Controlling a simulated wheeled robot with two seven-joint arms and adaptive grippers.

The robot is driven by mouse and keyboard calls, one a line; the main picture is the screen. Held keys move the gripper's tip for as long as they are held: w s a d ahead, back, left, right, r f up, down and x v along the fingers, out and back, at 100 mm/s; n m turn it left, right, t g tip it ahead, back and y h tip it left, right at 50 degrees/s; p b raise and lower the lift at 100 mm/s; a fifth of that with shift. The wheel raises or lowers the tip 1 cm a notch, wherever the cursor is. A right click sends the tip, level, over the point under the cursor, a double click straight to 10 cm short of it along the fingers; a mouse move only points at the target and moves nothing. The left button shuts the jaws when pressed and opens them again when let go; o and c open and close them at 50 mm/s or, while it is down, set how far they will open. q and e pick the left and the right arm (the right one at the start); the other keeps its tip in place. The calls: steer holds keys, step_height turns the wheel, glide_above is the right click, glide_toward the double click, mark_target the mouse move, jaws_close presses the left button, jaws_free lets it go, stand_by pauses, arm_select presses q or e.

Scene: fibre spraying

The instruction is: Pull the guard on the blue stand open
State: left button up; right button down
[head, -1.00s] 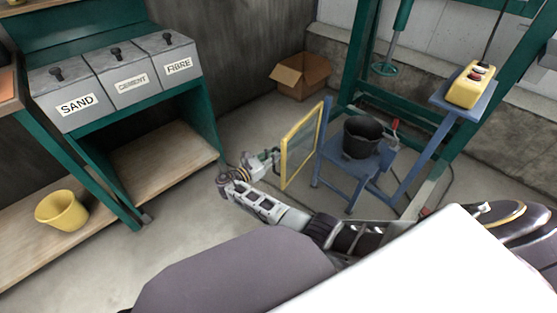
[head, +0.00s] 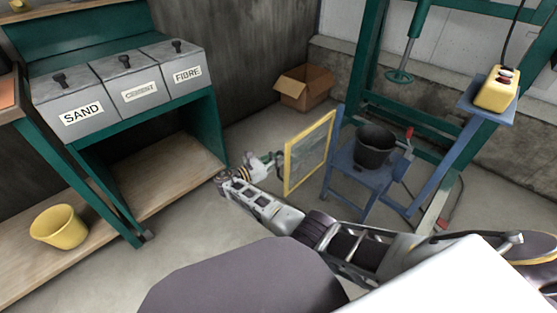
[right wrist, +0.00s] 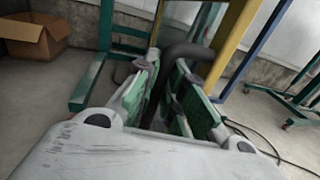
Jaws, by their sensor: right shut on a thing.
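The guard (head: 309,152) is a yellow-framed panel at the left side of the blue stand (head: 363,178). It stands upright and angles out to the left from the stand's upright post, partly open. My right gripper (head: 277,161) is at the guard's left edge. In the right wrist view its green-padded fingers (right wrist: 166,68) are shut on a dark curved handle (right wrist: 190,52) beside the guard's yellow frame (right wrist: 237,32). Part of the handle is hidden by the fingers. My left gripper is not in view.
A black bucket (head: 374,148) sits on the blue stand. A yellow control box (head: 497,89) is at the right. A cardboard box (head: 305,88) lies behind the guard. The bin bench (head: 205,125) stands left of my right gripper, with bare floor between.

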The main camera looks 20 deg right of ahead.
steer(key=c, duration=1.8)
jaws_free()
steer(key=shift+o, duration=0.2)
steer(key=shift+a, duration=0.1)
steer(key=v, duration=0.7)
steer(key=shift+a, duration=0.2)
steer(key=shift+s+f, duration=0.1)
